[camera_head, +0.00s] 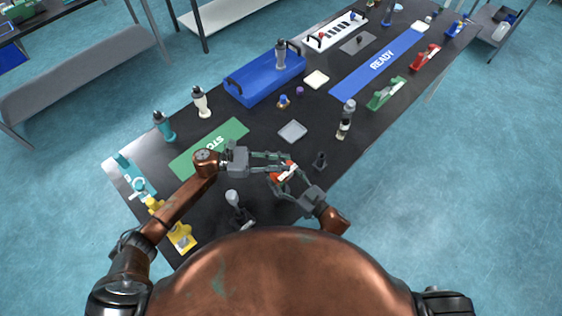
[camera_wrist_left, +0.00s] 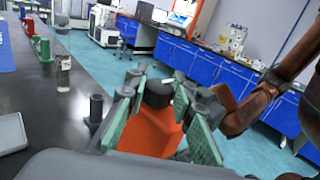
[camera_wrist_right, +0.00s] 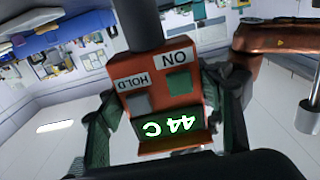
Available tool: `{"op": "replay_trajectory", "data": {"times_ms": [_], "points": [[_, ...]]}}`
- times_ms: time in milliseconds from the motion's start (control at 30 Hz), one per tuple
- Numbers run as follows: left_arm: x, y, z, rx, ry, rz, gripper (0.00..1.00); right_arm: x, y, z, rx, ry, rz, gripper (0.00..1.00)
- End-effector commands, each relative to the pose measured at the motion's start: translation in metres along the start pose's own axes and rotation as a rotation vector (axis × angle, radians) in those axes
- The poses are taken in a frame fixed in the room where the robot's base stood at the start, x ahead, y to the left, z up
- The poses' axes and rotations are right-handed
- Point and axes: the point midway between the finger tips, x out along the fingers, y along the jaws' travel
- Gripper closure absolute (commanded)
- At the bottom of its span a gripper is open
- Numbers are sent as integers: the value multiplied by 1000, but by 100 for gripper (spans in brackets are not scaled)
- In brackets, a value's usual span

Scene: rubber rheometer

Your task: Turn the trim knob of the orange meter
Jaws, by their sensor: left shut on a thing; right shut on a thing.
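The orange meter (camera_head: 283,170) is held above the table between my two grippers. In the right wrist view the meter (camera_wrist_right: 160,90) shows a lit green "44 C" display, ON and HOLD labels and two buttons, all upside down. My right gripper (camera_head: 287,181) is shut on the meter's body, with a finger along each side. My left gripper (camera_head: 283,162) is shut at the meter's dark end. In the left wrist view its fingers stand on both sides of the dark round trim knob (camera_wrist_left: 158,94) on the orange body; the exact contact is partly hidden.
A small dark stand (camera_head: 320,160) and a grey joystick-like device (camera_head: 234,203) stand close to the grippers. A grey tray (camera_head: 293,131), the green STOP mat (camera_head: 208,146) and a blue bin (camera_head: 264,80) lie farther back. A clear bottle (camera_head: 345,119) stands at the right.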

Motion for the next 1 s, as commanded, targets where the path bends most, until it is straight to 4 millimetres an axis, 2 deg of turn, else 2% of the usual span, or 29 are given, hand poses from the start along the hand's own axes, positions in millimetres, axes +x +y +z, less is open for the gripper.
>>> {"op": "replay_trajectory", "data": {"times_ms": [267, 700, 1000], "points": [[1, 2, -1, 0, 3, -75, 100, 0, 0, 0, 0, 1, 0, 70], [2, 2, -1, 0, 5, -426, 100, 0, 0, 0, 0, 1, -1, 70], [2, 1, -2, -2, 5, -582, 100, 0, -1, 0, -1, 2, -1, 70]]}}
